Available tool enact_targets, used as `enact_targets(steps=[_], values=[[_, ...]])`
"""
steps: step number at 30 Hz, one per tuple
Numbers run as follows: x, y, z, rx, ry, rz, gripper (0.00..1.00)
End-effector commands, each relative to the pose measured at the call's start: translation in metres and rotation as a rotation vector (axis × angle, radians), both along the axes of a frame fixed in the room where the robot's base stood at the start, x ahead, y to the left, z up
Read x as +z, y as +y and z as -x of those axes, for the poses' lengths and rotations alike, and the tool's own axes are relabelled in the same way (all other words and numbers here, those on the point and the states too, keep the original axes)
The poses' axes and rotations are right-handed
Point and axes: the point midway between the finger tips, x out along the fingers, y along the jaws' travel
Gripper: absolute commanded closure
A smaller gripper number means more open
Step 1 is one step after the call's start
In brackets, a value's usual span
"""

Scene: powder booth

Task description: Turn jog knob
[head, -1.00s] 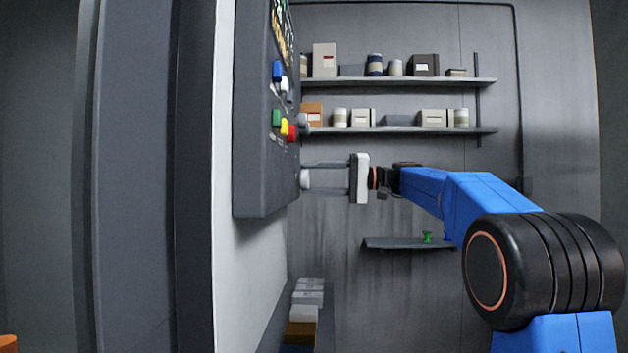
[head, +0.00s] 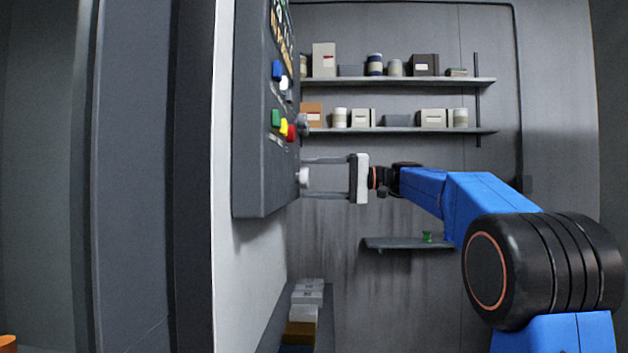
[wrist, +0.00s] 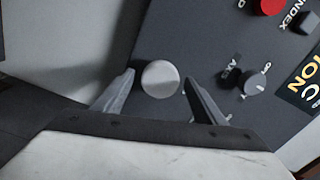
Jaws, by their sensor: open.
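A round pale grey knob (head: 304,177) sticks out of the dark control panel (head: 262,120), low on its face. I take it to be the jog knob; no label for it is readable. My gripper (head: 310,178) is open, its fingers reaching to the panel above and below the knob. In the wrist view the knob (wrist: 160,79) sits between the two fingers (wrist: 157,82), with a visible gap on each side. A smaller grey rotary knob (wrist: 254,84) with a white pointer and lettering lies just right of the right finger.
A red button (wrist: 270,6) and a black square button (wrist: 300,21) are higher on the panel. Blue, white, green and yellow controls show in the head view. Shelves (head: 400,131) with boxes and cans hang on the far wall. A small shelf (head: 400,243) holds a green item.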

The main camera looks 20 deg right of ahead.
Motion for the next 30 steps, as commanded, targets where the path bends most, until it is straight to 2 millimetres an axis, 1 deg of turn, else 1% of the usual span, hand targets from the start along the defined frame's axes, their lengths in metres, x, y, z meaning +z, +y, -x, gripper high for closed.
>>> enact_targets(steps=[5, 8, 24, 30], values=[[0.0, -0.009, 0.003, -0.001, 0.0, 0.0, 0.35], [0.0, -0.023, 0.007, -0.003, 0.0, 0.0, 0.35], [0.0, -0.125, 0.039, -0.004, 0.001, 0.0, 0.35], [0.0, -0.152, 0.049, -0.002, 0.001, 0.0, 0.35]])
